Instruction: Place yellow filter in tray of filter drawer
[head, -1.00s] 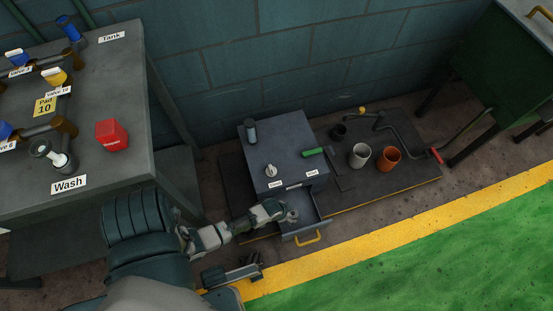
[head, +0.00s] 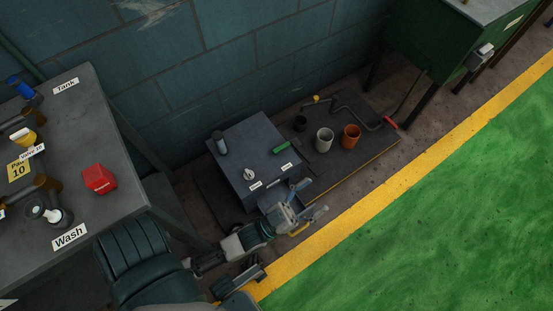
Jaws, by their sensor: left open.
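My left gripper (head: 312,199) is open, with its fingers spread over the drawer at the front of the dark grey cabinet (head: 240,150). The gripper and wrist cover most of the filter drawer and its tray. A bit of the drawer's yellow handle (head: 300,230) shows just below the fingers. I cannot make out a yellow filter, in the drawer or elsewhere, and nothing is clearly held between the fingers. My right gripper is not in view.
On the cabinet stand a grey cylinder (head: 219,142), a pale knob (head: 249,174) and a green handle (head: 281,146). White (head: 325,140) and orange (head: 352,136) cups stand on the dark mat. A bench with a red block (head: 99,179) is at left. The green floor is clear.

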